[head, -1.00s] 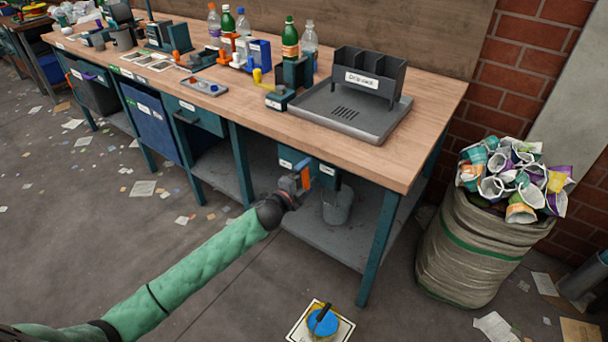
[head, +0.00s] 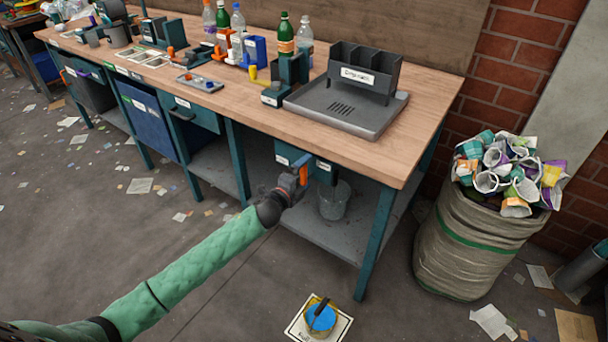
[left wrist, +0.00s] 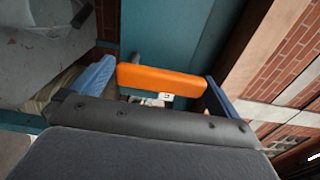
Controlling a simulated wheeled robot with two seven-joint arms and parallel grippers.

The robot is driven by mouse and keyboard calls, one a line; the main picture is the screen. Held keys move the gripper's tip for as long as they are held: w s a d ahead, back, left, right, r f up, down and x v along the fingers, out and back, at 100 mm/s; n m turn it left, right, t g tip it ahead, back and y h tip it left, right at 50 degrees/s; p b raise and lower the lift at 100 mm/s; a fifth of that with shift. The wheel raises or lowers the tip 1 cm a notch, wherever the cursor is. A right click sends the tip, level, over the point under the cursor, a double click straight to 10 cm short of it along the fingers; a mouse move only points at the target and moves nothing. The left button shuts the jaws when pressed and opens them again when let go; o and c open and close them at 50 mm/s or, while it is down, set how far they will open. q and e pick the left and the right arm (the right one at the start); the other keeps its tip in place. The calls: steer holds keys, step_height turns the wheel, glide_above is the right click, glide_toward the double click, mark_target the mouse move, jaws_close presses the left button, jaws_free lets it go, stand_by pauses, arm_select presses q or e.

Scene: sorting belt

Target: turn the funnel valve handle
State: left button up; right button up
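The orange handle (head: 304,172) is under the front edge of the workbench, by teal housings with white labels. In the left wrist view the orange handle (left wrist: 162,82) lies as a bar across the space between the blue fingers. My left gripper (head: 297,177) is at the handle. In the left wrist view the fingers of my left gripper (left wrist: 160,88) are spread wide, one near each end of the bar; I cannot tell whether they touch it. A grey bucket (head: 334,202) stands below on the lower shelf. My right gripper is out of view.
The workbench top (head: 430,120) holds a drip tray (head: 370,122) with a dark rack, bottles and small fixtures. A bench leg (head: 375,245) stands right of the bucket. A sack of cups (head: 465,250) stands at right. A blue-topped can (head: 321,316) sits on the floor.

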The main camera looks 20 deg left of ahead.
arm_select(q)
steer(key=shift+s+a, duration=0.15)
steer(key=shift+s, duration=0.1)
steer(key=v, duration=0.7)
steer(key=shift+b, duration=0.35)
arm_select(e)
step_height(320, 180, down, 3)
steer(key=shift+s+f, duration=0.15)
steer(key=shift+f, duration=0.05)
arm_select(q)
steer(key=shift+s, duration=0.1)
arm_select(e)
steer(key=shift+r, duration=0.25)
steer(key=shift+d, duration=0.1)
